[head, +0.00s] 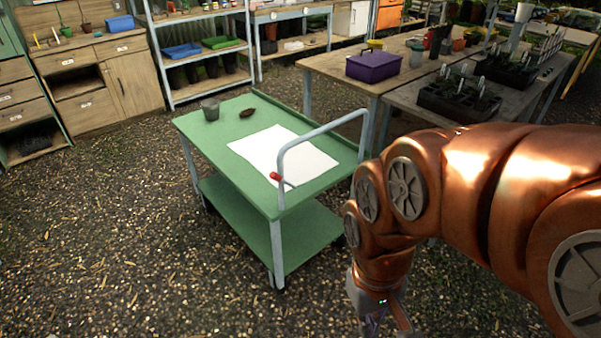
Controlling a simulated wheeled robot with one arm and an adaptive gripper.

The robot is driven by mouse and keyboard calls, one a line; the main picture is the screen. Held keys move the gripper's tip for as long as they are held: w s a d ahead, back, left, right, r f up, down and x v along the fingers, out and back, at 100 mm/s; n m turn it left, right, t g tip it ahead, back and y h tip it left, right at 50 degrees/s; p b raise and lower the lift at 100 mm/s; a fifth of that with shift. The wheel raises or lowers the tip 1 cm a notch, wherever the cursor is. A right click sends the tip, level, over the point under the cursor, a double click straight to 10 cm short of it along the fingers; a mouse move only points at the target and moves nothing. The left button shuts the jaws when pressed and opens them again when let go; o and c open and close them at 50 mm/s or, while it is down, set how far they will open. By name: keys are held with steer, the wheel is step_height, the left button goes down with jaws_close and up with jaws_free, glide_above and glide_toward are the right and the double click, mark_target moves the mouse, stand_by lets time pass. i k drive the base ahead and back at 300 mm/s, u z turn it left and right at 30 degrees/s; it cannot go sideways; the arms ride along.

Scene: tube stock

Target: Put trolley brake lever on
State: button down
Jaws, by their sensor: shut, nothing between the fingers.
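The green trolley (215,150) stands on the gravel in the middle of the head view. Its grey tubular push handle (322,133) rises at the right end. The brake lever (275,176) has a red knob and a thin rod, and sits low by the near upright of the handle. I cannot tell from this view which setting it is in. My gripper (384,325) hangs below my copper arm at the bottom edge, right of the trolley and apart from the lever. It is shut and empty, and its tips are partly cut off by the frame.
On the trolley top lie a white sheet (284,155), a grey pot (211,109) and a small brown object (247,113). A wooden bench with a purple box (374,66) and a table with black seedling trays (458,98) stand behind at right. Gravel in front is clear.

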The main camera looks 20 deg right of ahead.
mark_target(275, 175)
steer(key=k, duration=0.65)
steer(key=u, duration=0.55)
steer(key=i, duration=1.35)
steer(key=z, duration=0.15)
